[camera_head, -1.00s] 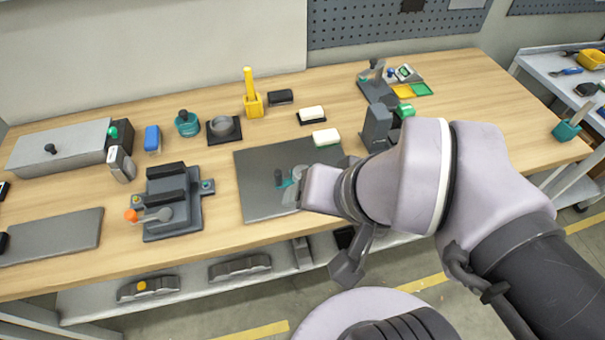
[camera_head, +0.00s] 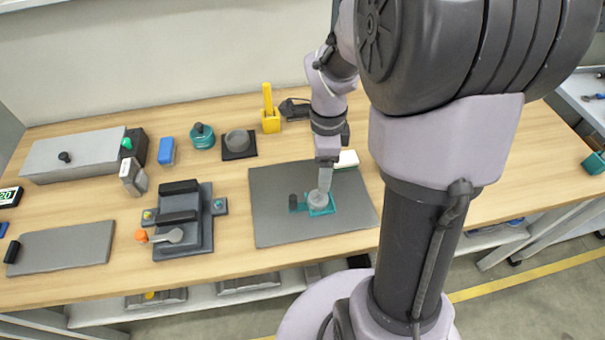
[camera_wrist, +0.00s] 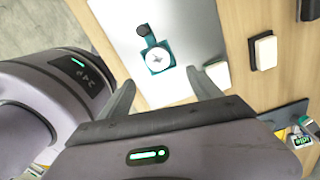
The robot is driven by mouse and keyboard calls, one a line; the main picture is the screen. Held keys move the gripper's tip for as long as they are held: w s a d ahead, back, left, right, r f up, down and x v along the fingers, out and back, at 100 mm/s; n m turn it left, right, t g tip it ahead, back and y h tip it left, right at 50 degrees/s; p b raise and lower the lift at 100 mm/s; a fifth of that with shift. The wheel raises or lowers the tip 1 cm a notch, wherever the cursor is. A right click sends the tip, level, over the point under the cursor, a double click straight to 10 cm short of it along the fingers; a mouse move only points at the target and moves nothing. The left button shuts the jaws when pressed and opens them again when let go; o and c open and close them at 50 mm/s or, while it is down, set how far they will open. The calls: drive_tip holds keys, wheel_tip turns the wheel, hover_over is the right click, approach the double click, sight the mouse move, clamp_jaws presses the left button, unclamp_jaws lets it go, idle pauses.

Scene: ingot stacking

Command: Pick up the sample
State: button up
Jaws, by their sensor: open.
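A round pale-grey piece (camera_head: 318,201), which looks like the sample, sits in a teal square holder (camera_head: 331,208) with a dark knob at its left. The holder lies on the dark grey mat (camera_head: 275,225). In the wrist view the pale round piece (camera_wrist: 158,60) shows a cross-shaped mark, with the teal holder around it and the dark knob above. My gripper (camera_wrist: 163,92) is open and empty, its two fingers spread either side of the line to the piece. In the head view my gripper (camera_head: 325,183) points down over the piece and partly covers it.
A white-topped block (camera_head: 347,159) lies at the mat's back edge. A dark clamp fixture (camera_head: 183,235) with an orange-tipped lever stands left of the mat. A dark round-cup stand (camera_head: 239,146) and a yellow holder (camera_head: 270,122) stand behind.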

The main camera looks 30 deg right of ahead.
drive_tip(key=b, duration=0.2)
hover_over(319, 197)
drive_tip(key=f, duration=0.5)
drive_tip(key=shift+d+f, duration=0.2)
drive_tip(key=shift+d, duration=0.05)
drive_tip(key=f, duration=0.1)
drive_tip(key=f+b, duration=0.1)
drive_tip(key=f, duration=0.1)
drive_tip(key=f+b, duration=0.1)
drive_tip(key=f, duration=0.1)
drive_tip(key=shift+a+f, duration=0.2)
drive_tip(key=shift+a, duration=0.1)
drive_tip(key=shift+s+r, duration=0.1)
drive_tip(key=shift+r, duration=0.05)
drive_tip(key=shift+c, duration=0.8)
clamp_jaws()
